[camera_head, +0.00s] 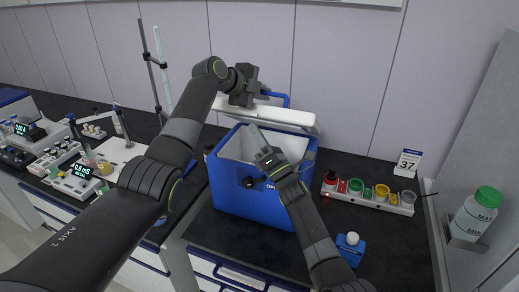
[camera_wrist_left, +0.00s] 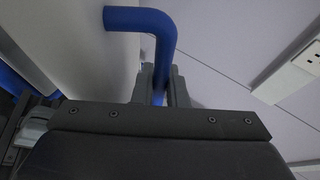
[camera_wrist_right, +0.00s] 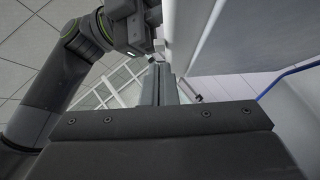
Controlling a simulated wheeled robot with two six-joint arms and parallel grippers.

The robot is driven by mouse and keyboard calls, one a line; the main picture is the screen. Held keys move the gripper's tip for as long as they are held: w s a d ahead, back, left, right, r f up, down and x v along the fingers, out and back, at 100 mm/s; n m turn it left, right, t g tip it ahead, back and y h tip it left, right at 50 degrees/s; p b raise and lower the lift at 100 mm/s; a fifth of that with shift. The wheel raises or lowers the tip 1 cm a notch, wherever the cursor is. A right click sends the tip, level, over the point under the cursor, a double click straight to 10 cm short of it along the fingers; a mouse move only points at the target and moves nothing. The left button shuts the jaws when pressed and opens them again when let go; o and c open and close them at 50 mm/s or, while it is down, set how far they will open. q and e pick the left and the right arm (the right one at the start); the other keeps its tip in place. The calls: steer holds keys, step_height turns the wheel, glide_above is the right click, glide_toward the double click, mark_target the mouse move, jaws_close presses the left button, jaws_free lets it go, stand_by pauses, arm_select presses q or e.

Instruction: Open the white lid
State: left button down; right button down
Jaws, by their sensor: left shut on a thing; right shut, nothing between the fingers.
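A blue box (camera_head: 250,205) stands on the dark bench with its top open and a pale inside showing. Its white lid (camera_head: 290,118) is raised at the back of the opening; the lid also fills the left of the left wrist view (camera_wrist_left: 75,60). My left gripper (camera_head: 265,91) is shut on the lid's blue handle (camera_head: 282,97), and the bar passes between its fingers in the left wrist view (camera_wrist_left: 159,85). My right gripper (camera_head: 255,131) is shut and empty over the box opening. A white surface, seemingly the lid (camera_wrist_right: 235,35), is close beside its fingers; contact is unclear.
Right of the box stand a rack of small jars (camera_head: 365,195), a blue bottle (camera_head: 351,247) and a green-capped bottle (camera_head: 476,213). Lab instruments (camera_head: 75,183) and a tall stand (camera_head: 152,65) are at left. A wall closes the back.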

steer(key=shift+w+d+r, duration=0.15)
steer(key=shift+w+r, duration=0.25)
steer(key=shift+r, duration=0.2)
